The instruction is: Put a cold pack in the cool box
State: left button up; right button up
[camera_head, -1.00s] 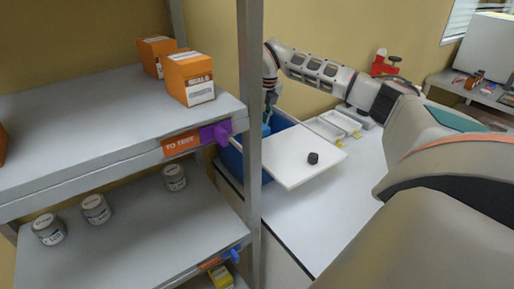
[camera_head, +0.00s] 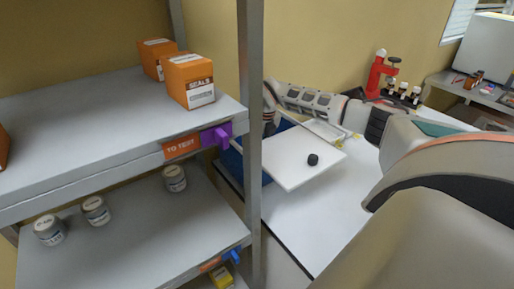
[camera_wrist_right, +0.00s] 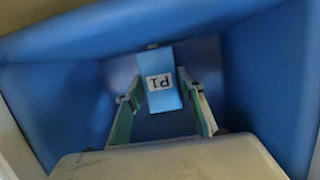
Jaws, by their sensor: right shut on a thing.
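The blue cool box (camera_head: 233,166) stands on the white bench behind the shelf post. Its white lid (camera_head: 290,165) with a black knob (camera_head: 312,159) lies tilted partly across it. In the right wrist view, the blue inner walls of the box (camera_wrist_right: 60,75) surround my right gripper (camera_wrist_right: 158,98). The gripper is shut on a light blue cold pack (camera_wrist_right: 160,60) with a white label, down inside the box. I cannot tell whether the pack touches the floor. In the head view the right gripper's fingers are hidden in the box. My left gripper is out of view.
A metal shelf (camera_head: 100,115) with orange boxes (camera_head: 190,80) and grey-lidded jars (camera_head: 95,210) stands close at left. The front bench is clear.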

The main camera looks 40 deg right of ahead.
jog(key=shift+f, duration=0.2)
jog(key=o, duration=1.2)
jog(key=shift+r, duration=0.1)
jog(key=b+v, duration=0.1)
jog(key=v, duration=1.1)
jog(key=shift+r, duration=0.15)
jog(key=shift+w, duration=0.1)
